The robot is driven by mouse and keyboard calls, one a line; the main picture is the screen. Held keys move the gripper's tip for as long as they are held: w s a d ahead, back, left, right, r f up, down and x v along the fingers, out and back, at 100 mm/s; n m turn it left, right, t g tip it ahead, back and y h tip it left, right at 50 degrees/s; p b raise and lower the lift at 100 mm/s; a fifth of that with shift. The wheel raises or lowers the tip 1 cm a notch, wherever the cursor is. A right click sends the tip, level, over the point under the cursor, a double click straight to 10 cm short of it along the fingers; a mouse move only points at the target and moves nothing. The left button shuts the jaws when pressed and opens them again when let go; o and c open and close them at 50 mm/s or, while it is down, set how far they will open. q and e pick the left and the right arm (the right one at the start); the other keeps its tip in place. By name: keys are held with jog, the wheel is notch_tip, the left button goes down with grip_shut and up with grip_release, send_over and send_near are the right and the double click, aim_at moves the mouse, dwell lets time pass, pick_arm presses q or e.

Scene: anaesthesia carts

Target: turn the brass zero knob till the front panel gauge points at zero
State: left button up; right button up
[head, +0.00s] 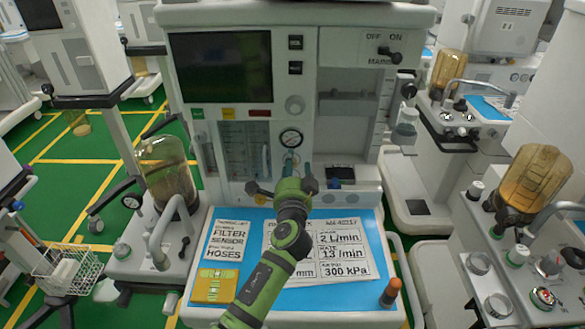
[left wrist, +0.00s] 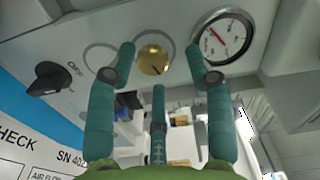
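The front panel gauge (head: 291,138) is a round white dial on the middle of the cart. It shows larger in the left wrist view (left wrist: 222,38), with a red needle; its numbers are too small to read surely. The brass knob (left wrist: 154,60) sits on the panel beside the gauge. In the head view my left gripper hides the knob. My left gripper (head: 297,170) is in front of the panel below the gauge. In the left wrist view its teal fingers (left wrist: 160,62) are spread around the knob, with visible gaps to it. My right gripper is not in view.
A black OFF knob (left wrist: 52,78) is on the panel beside the brass knob. Below the panel, a blue work surface (head: 255,219) carries printed sheets and a yellow card (head: 214,286). An orange-topped knob (head: 390,292) stands at its right edge. Other carts stand on both sides.

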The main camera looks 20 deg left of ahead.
pick_arm(q)
jog(key=shift+a+f, duration=0.1)
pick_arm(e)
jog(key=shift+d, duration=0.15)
pick_arm(q)
jog(key=v, duration=1.2)
